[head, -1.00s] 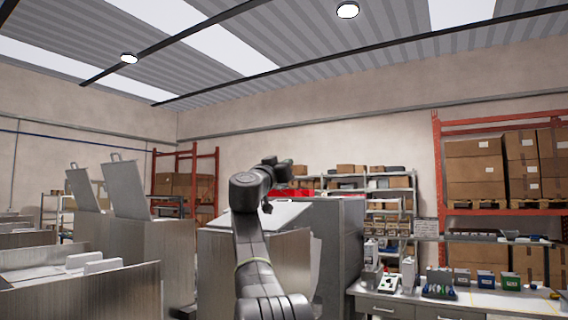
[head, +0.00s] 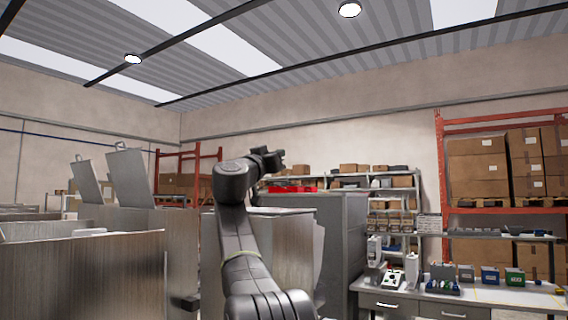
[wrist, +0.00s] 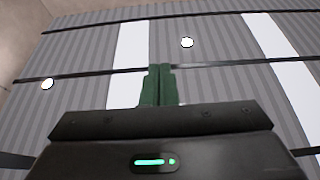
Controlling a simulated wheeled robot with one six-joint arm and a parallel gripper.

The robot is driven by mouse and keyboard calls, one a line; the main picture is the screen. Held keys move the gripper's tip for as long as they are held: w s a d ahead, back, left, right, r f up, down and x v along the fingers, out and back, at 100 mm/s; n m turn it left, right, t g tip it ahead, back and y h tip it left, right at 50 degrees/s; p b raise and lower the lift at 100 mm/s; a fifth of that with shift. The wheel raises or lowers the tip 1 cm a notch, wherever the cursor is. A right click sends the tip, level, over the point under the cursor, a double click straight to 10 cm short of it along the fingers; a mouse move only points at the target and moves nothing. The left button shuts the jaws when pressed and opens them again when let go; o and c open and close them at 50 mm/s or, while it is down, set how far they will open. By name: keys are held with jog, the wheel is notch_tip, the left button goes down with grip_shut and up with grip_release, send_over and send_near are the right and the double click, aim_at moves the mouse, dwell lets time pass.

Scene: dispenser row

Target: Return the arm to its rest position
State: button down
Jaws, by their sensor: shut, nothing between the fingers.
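My gripper (wrist: 158,85) shows in the wrist view with its two green fingers together and nothing between them. It points up at the ceiling. In the head view my dark arm rises from the bottom middle, bends at an elbow and its upper part reaches to the right in front of the back wall. The gripper's fingertips cannot be made out in the head view.
Metal dispenser bins (head: 100,275) with raised lids (head: 128,178) stand at the left. A grey cabinet (head: 340,240) stands just right of my arm. A workbench (head: 460,298) with small boxes is at the right, before shelves (head: 392,183) and an orange rack (head: 440,155). The air above is free.

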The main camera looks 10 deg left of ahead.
jog(key=b+v, duration=0.3)
jog(key=v, duration=0.4)
jog(key=shift+r, duration=0.1)
jog(key=p+x, duration=0.9)
jog(key=x, duration=0.4)
jog(key=shift+w, duration=0.4)
jog(key=shift+s+d, duration=0.1)
